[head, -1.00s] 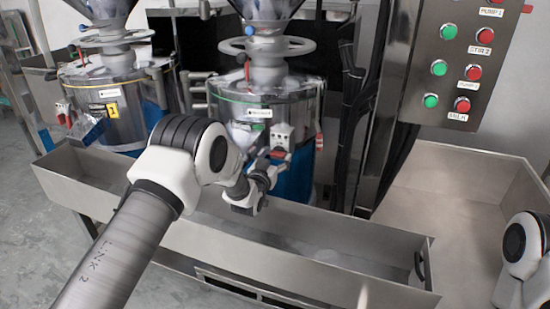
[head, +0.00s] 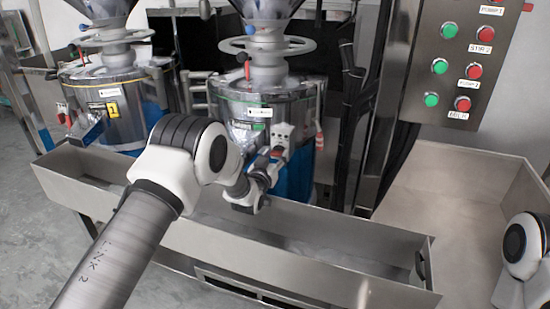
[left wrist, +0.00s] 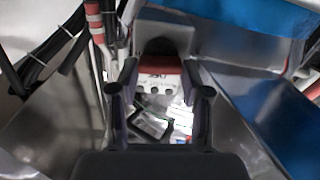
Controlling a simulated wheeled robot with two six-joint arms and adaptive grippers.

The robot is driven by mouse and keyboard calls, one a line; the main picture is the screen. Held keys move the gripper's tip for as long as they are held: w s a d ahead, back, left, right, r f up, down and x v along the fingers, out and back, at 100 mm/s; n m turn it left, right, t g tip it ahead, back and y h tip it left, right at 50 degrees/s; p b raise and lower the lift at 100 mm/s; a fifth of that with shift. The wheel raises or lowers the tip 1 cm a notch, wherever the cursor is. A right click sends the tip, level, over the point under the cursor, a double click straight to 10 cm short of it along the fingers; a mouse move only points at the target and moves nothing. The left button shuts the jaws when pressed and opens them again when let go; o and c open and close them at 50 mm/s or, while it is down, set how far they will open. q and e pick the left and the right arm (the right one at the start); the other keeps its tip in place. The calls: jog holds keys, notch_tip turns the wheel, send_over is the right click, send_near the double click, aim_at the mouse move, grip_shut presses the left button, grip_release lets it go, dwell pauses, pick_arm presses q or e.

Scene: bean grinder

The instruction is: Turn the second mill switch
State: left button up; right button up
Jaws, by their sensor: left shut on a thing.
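The second mill (head: 240,102) is the steel drum in the middle of the head view, with a hopper above it and a blue lower part. Its switch (head: 283,132) is a small pale box on the drum's front right. My left gripper (head: 274,158) is at the lower part of this switch. The exact contact is partly hidden. My right gripper is out of view.
The first mill (head: 125,105) stands at the left. A long steel trough (head: 310,262) runs below both mills, under my left arm. A control panel (head: 463,65) with green and red buttons hangs at the upper right. Dark cables (head: 347,130) hang right of the second mill.

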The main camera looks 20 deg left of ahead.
pick_arm(q)
jog(key=n+b, duration=0.1)
jog(key=n, duration=0.3)
jog(key=shift+f, duration=0.1)
jog(key=n+b, duration=0.1)
jog(key=n, duration=0.3)
jog(key=shift+a+n, duration=0.15)
jog(key=shift+n, duration=0.15)
jog(key=n+b, duration=0.1)
jog(key=n, duration=0.3)
jog(key=shift+f+n+b, duration=0.1)
jog(key=shift+n+b, duration=0.2)
jog(key=shift+n, duration=1.8)
jog(key=o, duration=1.2)
jog(key=shift+c, duration=0.2)
jog(key=s, duration=1.2)
jog(key=shift+a, duration=0.25)
